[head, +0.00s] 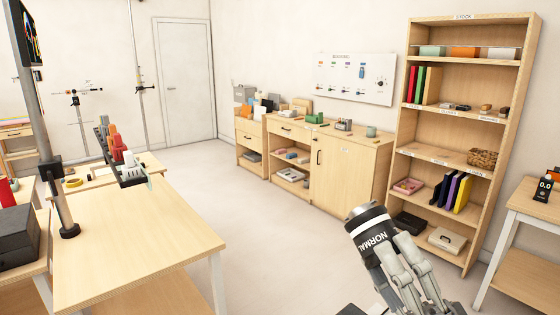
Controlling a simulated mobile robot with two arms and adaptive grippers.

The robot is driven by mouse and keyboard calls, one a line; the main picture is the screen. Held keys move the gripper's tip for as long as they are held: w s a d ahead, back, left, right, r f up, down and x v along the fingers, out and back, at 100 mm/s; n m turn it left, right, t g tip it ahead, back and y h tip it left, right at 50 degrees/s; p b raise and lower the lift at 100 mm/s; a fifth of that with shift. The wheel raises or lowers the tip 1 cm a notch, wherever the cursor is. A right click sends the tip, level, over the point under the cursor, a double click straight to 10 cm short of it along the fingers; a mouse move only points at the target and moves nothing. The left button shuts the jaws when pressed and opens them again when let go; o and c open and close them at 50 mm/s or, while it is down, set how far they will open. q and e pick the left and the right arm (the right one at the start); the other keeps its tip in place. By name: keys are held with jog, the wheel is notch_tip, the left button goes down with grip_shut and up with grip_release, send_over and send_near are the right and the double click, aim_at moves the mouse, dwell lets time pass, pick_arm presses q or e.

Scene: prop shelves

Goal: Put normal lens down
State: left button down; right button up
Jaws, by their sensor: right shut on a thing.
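The normal lens (371,229) is a black cylinder with a white band lettered "NORMAL", in the lower right of the head view. My right gripper (392,250) is shut on it and holds it tilted in the air, in front of the floor and cabinets. The gripper's fingers hide part of the lens's lower side. My left gripper is not in view.
A wooden table (130,240) with a largely bare top stands at the left. A tall shelf (447,128) with books and boxes stands at the right. A low cabinet (350,172) holds small items along the wall. Another table (535,205) is at the right edge. The floor between is clear.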

jog(key=s+d+f+m+t+h, duration=0.1)
jog(key=s+f+m+h, duration=0.1)
jog(key=f+h, duration=0.2)
jog(key=s+d+f+m+t+h, duration=0.1)
jog(key=f+h, duration=0.3)
jog(key=f, duration=0.7)
jog(key=s+d+f+m+t+h, duration=0.1)
jog(key=s+f+m+h, duration=0.2)
jog(key=f, duration=0.5)
jog(key=shift+s+d+f+h, duration=0.2)
jog(key=shift+s+f+h, duration=0.1)
jog(key=shift+h, duration=0.3)
jog(key=shift+r, duration=0.1)
